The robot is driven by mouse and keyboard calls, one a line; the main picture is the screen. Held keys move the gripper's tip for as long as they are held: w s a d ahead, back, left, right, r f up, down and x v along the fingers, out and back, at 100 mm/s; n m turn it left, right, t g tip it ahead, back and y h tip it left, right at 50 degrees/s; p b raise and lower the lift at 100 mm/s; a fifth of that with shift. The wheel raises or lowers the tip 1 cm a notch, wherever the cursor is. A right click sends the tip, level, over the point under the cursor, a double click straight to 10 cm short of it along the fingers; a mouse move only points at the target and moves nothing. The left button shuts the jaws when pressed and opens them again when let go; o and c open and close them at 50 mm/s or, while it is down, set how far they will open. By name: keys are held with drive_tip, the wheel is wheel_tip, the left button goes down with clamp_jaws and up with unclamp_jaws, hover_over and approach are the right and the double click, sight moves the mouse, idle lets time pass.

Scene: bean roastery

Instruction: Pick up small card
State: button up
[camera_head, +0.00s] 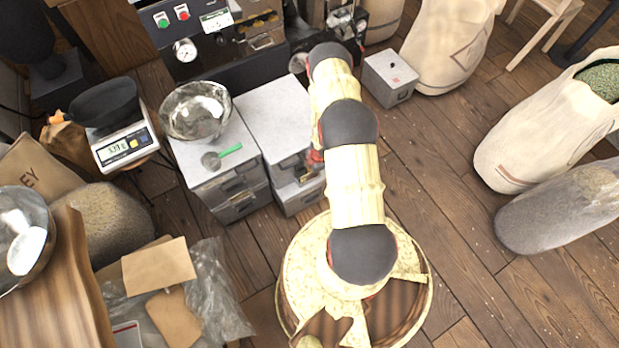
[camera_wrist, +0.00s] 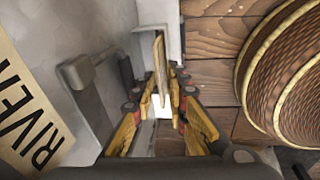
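In the wrist view, a thin tan piece (camera_wrist: 159,62), seen nearly edge-on, stands between my gripper's fingertips and sticks out past them; it looks like the small card. My gripper (camera_wrist: 163,85) has yellow and black fingers that come close together on either side of it, and they appear shut on it. In the head view my arm runs away from the camera, and my gripper is hidden beyond its links. A tan card (camera_head: 158,265) and a rounded tan tag (camera_head: 173,318) lie at the lower left there, by crumpled clear plastic.
A woven basket (camera_wrist: 290,75) is right of my gripper, and a sign with dark lettering (camera_wrist: 28,120) is at left. Grey drawer cabinets (camera_head: 215,150) carry a glass bowl (camera_head: 196,111) and a green-handled scoop (camera_head: 221,157).

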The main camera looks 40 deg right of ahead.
drive_tip(key=shift+f+b, duration=0.25)
drive_tip(key=shift+b, duration=0.05)
drive_tip(key=shift+c, duration=1.2)
clamp_jaws()
